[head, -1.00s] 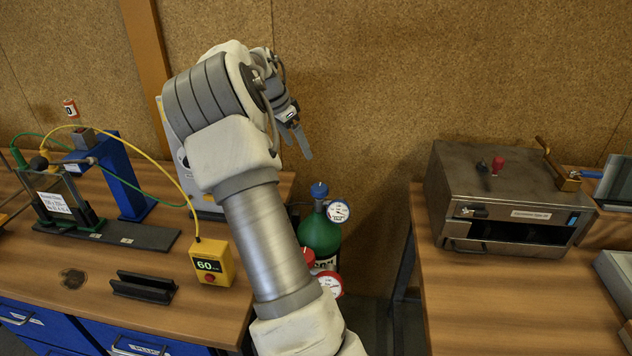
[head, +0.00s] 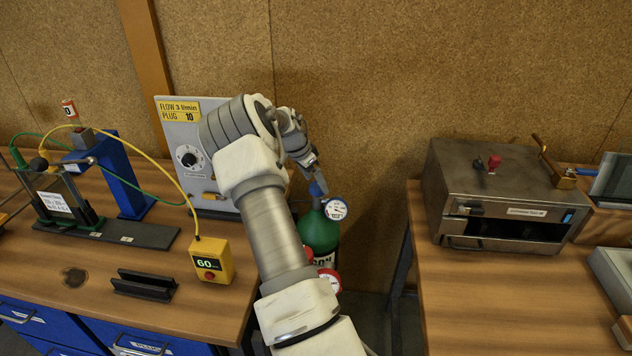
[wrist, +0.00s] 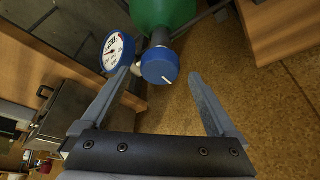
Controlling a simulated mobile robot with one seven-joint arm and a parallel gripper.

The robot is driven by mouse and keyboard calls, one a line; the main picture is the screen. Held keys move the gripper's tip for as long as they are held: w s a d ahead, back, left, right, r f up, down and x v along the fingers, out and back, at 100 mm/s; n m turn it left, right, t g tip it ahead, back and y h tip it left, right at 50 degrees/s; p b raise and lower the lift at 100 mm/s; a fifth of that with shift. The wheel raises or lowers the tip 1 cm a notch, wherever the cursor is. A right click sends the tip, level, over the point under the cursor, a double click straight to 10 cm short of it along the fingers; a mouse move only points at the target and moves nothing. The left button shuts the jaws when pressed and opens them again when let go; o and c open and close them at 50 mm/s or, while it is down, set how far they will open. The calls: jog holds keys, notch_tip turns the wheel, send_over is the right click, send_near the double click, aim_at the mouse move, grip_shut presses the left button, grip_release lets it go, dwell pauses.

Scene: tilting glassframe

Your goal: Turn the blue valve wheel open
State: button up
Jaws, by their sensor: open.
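The blue valve wheel (wrist: 160,66) shows in the wrist view, with a white mark on its face. My gripper (wrist: 165,78) is open and empty. In the head view, my gripper (head: 315,178) is just above the blue wheel (head: 317,189), and the fingers partly hide it. The wheel tops a green cylinder (head: 319,232), also seen in the wrist view (wrist: 165,14). I cannot tell whether a finger touches the wheel.
A white gauge (wrist: 116,50) sits beside the wheel, close to my left finger. The cylinder stands in the gap between the left bench (head: 215,310) and the right bench (head: 500,310), near the wall.

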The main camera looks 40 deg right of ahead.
jog(key=shift+d+f, duration=0.25)
jog(key=shift+f, duration=0.45)
jog(key=c, duration=1.4)
